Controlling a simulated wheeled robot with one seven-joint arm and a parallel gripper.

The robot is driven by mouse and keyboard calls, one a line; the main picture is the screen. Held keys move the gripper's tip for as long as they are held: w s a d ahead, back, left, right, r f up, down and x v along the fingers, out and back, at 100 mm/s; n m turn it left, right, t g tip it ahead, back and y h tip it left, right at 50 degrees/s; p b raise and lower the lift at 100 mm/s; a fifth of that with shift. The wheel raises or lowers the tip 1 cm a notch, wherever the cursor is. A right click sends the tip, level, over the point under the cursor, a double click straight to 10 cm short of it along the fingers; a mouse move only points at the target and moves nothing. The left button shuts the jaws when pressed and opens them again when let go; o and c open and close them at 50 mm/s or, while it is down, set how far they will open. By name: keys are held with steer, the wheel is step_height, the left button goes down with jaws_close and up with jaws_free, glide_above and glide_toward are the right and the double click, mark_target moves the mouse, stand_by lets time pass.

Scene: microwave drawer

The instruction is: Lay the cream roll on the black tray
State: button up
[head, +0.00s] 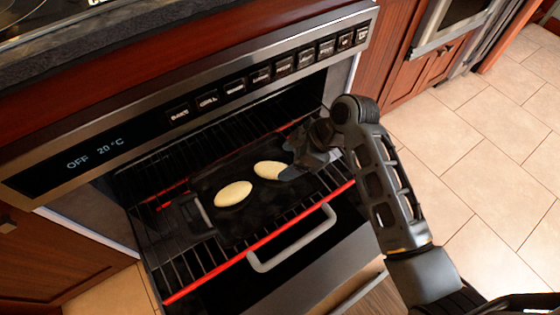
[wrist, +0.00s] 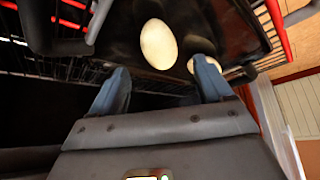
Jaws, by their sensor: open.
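Two cream rolls lie on the black tray (head: 232,232): one cream roll (head: 233,194) nearer the left, the other cream roll (head: 269,170) to its right. My gripper (head: 296,168) is low over the right end of the tray, close beside the right-hand roll. In the wrist view my gripper (wrist: 161,72) is open with nothing between its fingers. One roll (wrist: 158,43) shows whole, ahead of the gap between the fingers. The other (wrist: 194,66) is partly hidden behind the right finger. I cannot tell whether that finger touches it.
The tray rests on a wire rack (head: 180,273) with a red front bar, pulled out of the oven. The lowered oven door with its grey handle (head: 292,247) is below. The control panel (head: 190,113) overhangs the rack at the back. Tiled floor is clear at right.

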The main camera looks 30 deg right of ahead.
steer(key=v, duration=0.6)
steer(key=shift+p, duration=0.45)
steer(key=s+a+f+m+t+h, duration=0.2)
steer(key=s+m, duration=0.1)
steer(key=s, duration=0.4)
steer(key=s+a+f+m+t+h, duration=0.1)
steer(key=s+a+m+t+h, duration=0.2)
steer(key=s, duration=0.4)
steer(key=s+r+m+t, duration=0.3)
steer(key=s+r+t, duration=0.2)
steer(key=s+r, duration=1)
step_height(320, 180, up, 3)
steer(key=shift+r+m+t, duration=0.1)
steer(key=shift+m+t, duration=0.2)
steer(key=shift+s, duration=0.1)
